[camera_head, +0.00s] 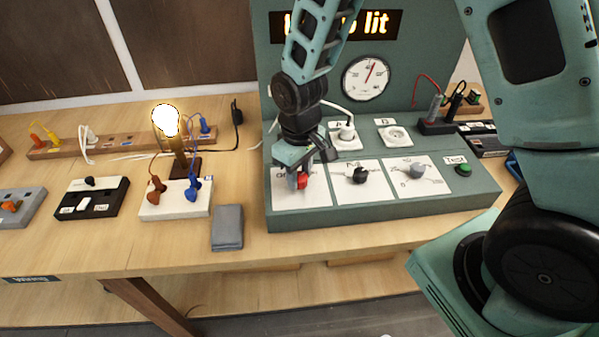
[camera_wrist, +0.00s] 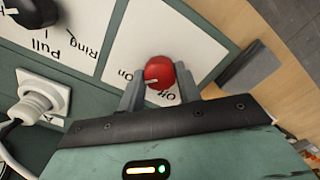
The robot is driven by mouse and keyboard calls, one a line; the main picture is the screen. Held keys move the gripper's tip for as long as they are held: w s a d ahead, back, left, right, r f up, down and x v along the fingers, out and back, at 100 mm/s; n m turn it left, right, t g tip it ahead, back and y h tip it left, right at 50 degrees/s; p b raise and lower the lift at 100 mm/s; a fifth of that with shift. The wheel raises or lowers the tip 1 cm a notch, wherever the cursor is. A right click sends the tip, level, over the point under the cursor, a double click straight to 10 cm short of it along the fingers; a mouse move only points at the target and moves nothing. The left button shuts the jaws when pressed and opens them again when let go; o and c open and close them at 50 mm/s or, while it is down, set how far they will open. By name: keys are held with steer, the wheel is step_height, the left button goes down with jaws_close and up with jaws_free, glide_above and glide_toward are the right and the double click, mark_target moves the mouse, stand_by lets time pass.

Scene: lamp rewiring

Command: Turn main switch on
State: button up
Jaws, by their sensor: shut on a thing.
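The main switch is a red knob (camera_head: 302,181) on a white plate at the left end of the green console (camera_head: 330,211). In the wrist view the red knob (camera_wrist: 159,72) sits between the two fingers, with "On" and "Off" printed beside it. A light mark on the knob points toward the "On" side. My gripper (camera_wrist: 160,88) is shut on the red knob; in the head view my gripper (camera_head: 300,172) covers part of the plate. The lamp bulb (camera_head: 166,120) glows on its stand. The sign (camera_head: 372,22) is partly hidden by my arm and ends in "lit".
Black knob "Pull" (camera_head: 359,175), a grey knob (camera_head: 417,170) and a green Test button (camera_head: 463,170) are to the right. White sockets (camera_head: 395,135) and a dial (camera_head: 366,78) stand behind. A grey block (camera_head: 228,227) lies left of the console. The front table strip is clear.

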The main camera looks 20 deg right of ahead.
mark_target(299, 177)
steer(key=o, duration=1)
steer(key=shift+c, duration=0.2)
steer(key=shift+r, duration=0.1)
step_height(299, 177, up, 17)
steer(key=b, duration=0.1)
steer(key=shift+r+b, duration=0.15)
steer(key=shift+b, duration=0.25)
steer(key=s+a+f+n, duration=0.1)
steer(key=s+a+f, duration=0.1)
steer(key=s, duration=0.8)
steer(key=s+a+f+n, duration=0.1)
steer(key=s+a, duration=0.3)
steer(key=s, duration=0.6)
steer(key=shift+a+f+n+y, duration=0.15)
steer(key=shift+f+n+y, duration=0.15)
steer(key=shift+f, duration=0.45)
